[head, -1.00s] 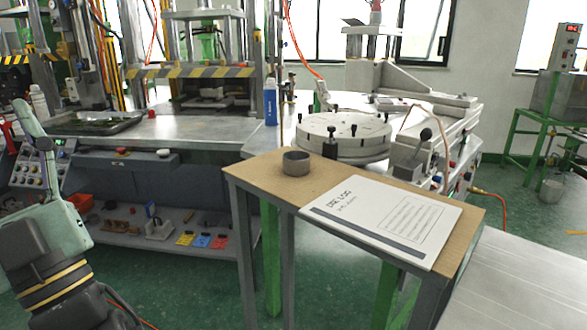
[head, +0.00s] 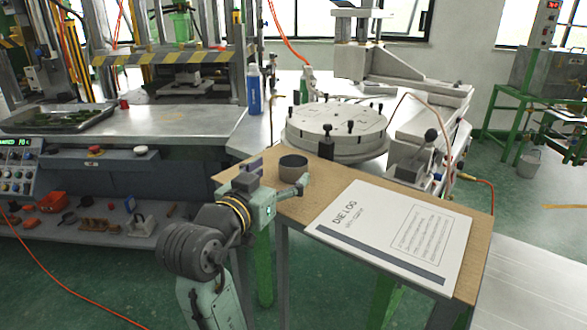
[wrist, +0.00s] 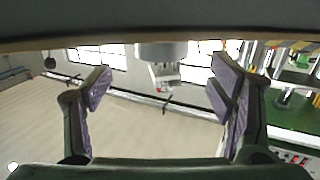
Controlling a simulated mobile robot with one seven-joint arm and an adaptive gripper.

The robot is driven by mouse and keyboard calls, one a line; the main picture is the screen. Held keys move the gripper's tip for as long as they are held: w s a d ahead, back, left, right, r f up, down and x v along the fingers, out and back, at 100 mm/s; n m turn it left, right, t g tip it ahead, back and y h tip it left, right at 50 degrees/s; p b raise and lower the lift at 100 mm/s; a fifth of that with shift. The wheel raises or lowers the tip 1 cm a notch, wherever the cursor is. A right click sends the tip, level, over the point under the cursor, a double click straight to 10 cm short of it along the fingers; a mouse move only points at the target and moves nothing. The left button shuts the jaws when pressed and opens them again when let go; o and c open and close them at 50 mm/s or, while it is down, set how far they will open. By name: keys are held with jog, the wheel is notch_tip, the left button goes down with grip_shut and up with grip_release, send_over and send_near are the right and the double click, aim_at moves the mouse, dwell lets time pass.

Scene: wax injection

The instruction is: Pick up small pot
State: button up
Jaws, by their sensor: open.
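The small pot (head: 293,170), a short dark grey cylinder, stands upright on the wooden top of a small table (head: 318,182), near its far left corner. My gripper (head: 279,176) is open and empty at the table's left edge, close in front of the pot. One finger is to the pot's left; the other partly overlaps its lower right side in the head view. In the wrist view, which looks upside down, the pot (wrist: 161,51) shows at the top between the spread purple-padded fingers of my gripper (wrist: 161,84). I see no contact.
A white die log sheet (head: 392,232) lies on the table right of the pot. A round, light-coloured turntable (head: 336,130) stands just behind. The table's near right is clear beside the sheet.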

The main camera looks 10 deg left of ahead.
aim_at(287, 168)
jog(key=p+x, duration=0.1)
jog(key=x, duration=0.5)
jog(key=shift+a+p, duration=0.15)
jog(key=shift+p, duration=0.2)
jog(key=shift+f, duration=0.1)
jog(key=shift+s, duration=0.1)
jog(key=c, duration=1.2)
jog(key=shift+c, duration=0.3)
